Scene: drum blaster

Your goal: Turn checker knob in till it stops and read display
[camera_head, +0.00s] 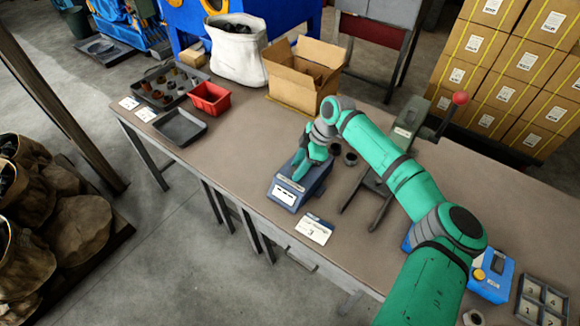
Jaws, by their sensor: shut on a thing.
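The checker (317,186) is a small blue box on the bench, with a pale display (284,195) on its near left end. The marks on the display are too small to read. My gripper (302,170) reaches down from my green arm onto the top of the checker. It is shut on the checker knob, which the fingers hide from this view. How far in the knob sits cannot be seen.
A numbered card (314,229) lies in front of the checker. A press with a red-ball lever (460,98) stands right. An open cardboard box (298,72), red bin (209,98), grey tray (180,127) and white sack (238,55) stand left and behind.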

